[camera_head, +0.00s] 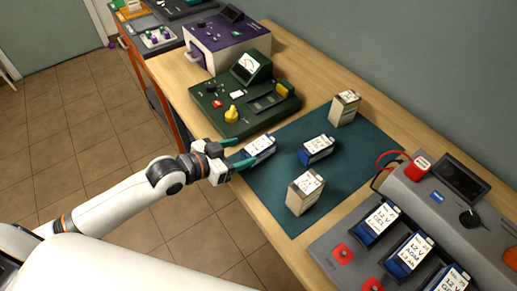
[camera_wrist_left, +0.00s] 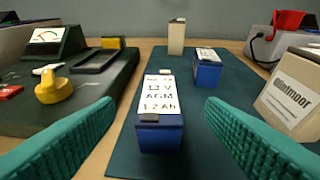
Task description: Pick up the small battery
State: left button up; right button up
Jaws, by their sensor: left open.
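A small blue battery (camera_head: 259,151) with a white top label stands on the dark teal mat (camera_head: 262,190). In the left wrist view this battery (camera_wrist_left: 160,133) reads 12 V AGM 1.2 Ah and sits centred ahead, between the two teal fingers. My left gripper (camera_head: 239,153) is open and empty, at the battery's near left side. A second blue battery (camera_head: 318,154) stands farther right on the mat. A beige battery (camera_head: 302,200) stands nearer the front, and another beige one (camera_head: 343,113) stands at the back. My right gripper is not in view.
A green tester (camera_head: 262,122) with a yellow knob stands left of the mat. A purple and white device (camera_head: 226,42) is behind it. A grey charger (camera_head: 330,250) holding several batteries stands at the right. Bare mat lies between the standing batteries.

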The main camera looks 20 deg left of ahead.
aim_at(259, 149)
pick_arm(q)
jog(key=x, duration=0.2)
jog(key=shift+w+d, duration=0.15)
jog(key=shift+w, duration=0.1)
jog(key=shift+w+d+f+p, duration=0.2)
jog(key=shift+w+d+f, duration=0.2)
jog(key=shift+w+f, duration=0.25)
jog(key=shift+w+d+f+p, duration=0.15)
jog(key=shift+w+d+f, duration=0.25)
jog(key=shift+w+f, duration=0.25)
jog(key=shift+w+d+f+p, duration=0.2)
jog(key=shift+w+d+f, duration=0.25)
jog(key=shift+w+f, duration=0.15)
jog(key=c, duration=1.4)
jog(key=shift+r, duration=0.2)
grip_shut()
